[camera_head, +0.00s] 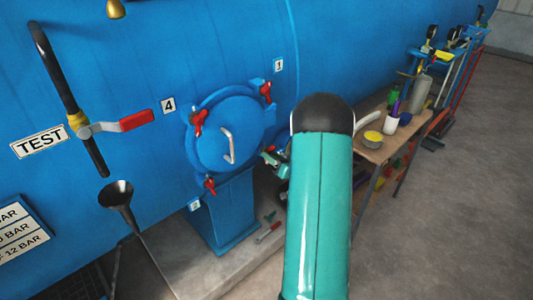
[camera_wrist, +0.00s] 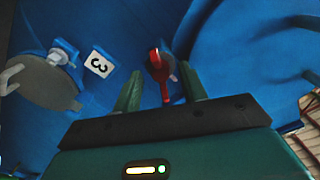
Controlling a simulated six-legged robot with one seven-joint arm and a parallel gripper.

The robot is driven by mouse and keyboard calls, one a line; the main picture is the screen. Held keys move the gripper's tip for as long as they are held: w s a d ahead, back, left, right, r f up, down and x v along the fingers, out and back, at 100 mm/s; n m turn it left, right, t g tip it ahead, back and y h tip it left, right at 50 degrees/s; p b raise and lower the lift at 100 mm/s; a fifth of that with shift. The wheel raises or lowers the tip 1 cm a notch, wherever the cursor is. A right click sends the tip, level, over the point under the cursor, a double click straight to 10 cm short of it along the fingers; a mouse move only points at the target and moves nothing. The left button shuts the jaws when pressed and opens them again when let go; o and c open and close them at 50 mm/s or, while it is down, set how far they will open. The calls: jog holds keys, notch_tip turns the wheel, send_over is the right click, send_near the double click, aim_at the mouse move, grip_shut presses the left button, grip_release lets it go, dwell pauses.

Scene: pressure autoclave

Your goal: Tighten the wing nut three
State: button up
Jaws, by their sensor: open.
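The red wing nut (camera_wrist: 160,72) beside the label "3" (camera_wrist: 101,63) shows in the wrist view, pictured between my two green fingers. My gripper (camera_wrist: 162,86) is open, with a finger on each side of it in the picture. In the head view the lower red wing nut (camera_head: 210,185) sits at the bottom edge of the round blue hatch (camera_head: 231,115). A teal part of my gripper (camera_head: 271,157) shows right of the hatch, apart from that nut. My arm hides the rest of the gripper. Contact with the nut cannot be told.
Other red wing nuts sit at the hatch's upper left (camera_head: 199,120) and upper right (camera_head: 266,91). A metal handle (camera_head: 229,146) is on the hatch. A red-handled valve (camera_head: 136,121) and black funnel (camera_head: 117,195) stand left. A bench (camera_head: 398,133) with bottles stands right; open floor lies beyond.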

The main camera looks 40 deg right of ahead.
jog(key=shift+w+a, duration=0.1)
jog(key=shift+w, duration=1.55)
grip_shut()
